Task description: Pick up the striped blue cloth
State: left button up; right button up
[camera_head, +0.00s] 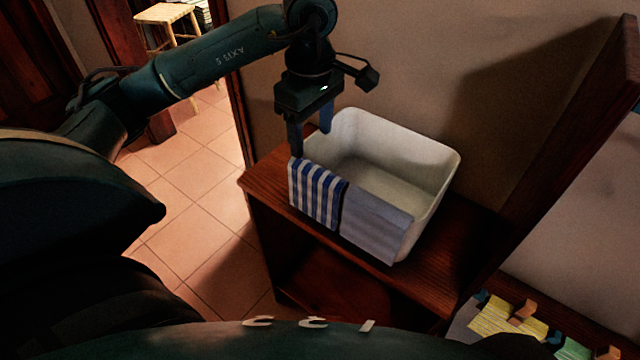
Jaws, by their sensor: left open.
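The striped blue cloth (316,193), blue and white, hangs over the front left rim of a white basin (432,160). My left gripper (311,145) points down above the cloth's upper left corner, with its jaws apart. One finger is in front of the basin's left rim by the cloth's top edge; the other is farther back at the basin's rear left corner. I cannot tell whether a finger touches the cloth. My right gripper is not in view.
The basin stands on a dark wood cabinet (262,185) against a wall. A plain pale cloth (377,226) hangs beside the striped one. A wood panel (560,130) rises at the right. A stool (166,14) stands far back on the tiled floor.

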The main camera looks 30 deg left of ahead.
aim_at(317, 168)
pick_arm(q)
notch_tip(317, 168, down, 5)
jog(key=shift+f, duration=0.2)
jog(key=shift+d+f+p, duration=0.15)
jog(key=shift+f+p, duration=0.15)
jog(key=shift+f, duration=0.6)
jog(key=shift+d+f+p, duration=0.2)
jog(key=shift+f+p, duration=0.1)
jog(key=shift+f, duration=0.65)
jog(key=shift+d+f+p, duration=0.15)
jog(key=shift+f+p, duration=0.15)
jog(key=shift+f, duration=0.6)
jog(key=c, duration=1.1)
